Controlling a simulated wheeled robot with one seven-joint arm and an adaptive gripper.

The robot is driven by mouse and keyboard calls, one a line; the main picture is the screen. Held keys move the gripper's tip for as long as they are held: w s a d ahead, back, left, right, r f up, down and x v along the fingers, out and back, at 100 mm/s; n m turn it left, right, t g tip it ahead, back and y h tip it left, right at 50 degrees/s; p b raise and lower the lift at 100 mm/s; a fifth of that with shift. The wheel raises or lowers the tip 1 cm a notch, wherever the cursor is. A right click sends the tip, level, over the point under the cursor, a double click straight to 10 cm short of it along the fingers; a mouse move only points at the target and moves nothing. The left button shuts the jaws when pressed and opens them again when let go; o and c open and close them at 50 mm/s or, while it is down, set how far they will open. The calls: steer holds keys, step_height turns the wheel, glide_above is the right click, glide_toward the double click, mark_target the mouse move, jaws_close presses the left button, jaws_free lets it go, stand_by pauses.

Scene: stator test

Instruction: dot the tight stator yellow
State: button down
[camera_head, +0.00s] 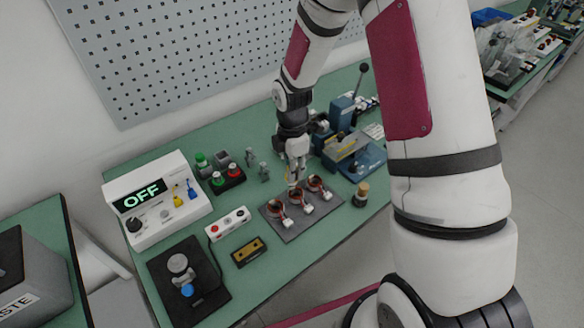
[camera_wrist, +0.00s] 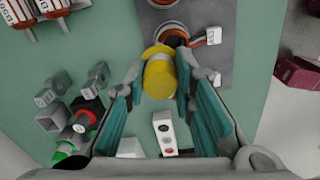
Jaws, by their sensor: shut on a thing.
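Three stators with copper-red rings and white tags stand on a dark plate (camera_head: 290,228) in the head view: left (camera_head: 275,208), middle (camera_head: 296,196) and right (camera_head: 315,184). My gripper (camera_head: 294,178) is over this row. In the wrist view my gripper (camera_wrist: 158,85) is shut on a yellow cylindrical dauber (camera_wrist: 159,78) with a wider rim at its far end. Just beyond the dauber is one stator (camera_wrist: 175,29), partly hidden by it, with its white tag (camera_wrist: 212,36) to the right. I cannot tell whether the dauber touches it.
A tester (camera_head: 155,205) reading OFF stands at the left. A red-green button box (camera_head: 227,180), a white button box (camera_head: 228,223) and a yellow-black block (camera_head: 249,251) are near the plate. A blue lever press (camera_head: 350,145) stands behind right, a cork-topped jar (camera_head: 361,194) beside the plate.

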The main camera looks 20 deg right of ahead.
steer(key=shift+f, duration=0.65)
stand_by(0.5)
steer(key=shift+r, duration=0.1)
steer(key=shift+r+p, duration=0.85)
steer(key=shift+r, duration=2.1)
steer(key=shift+w, duration=0.1)
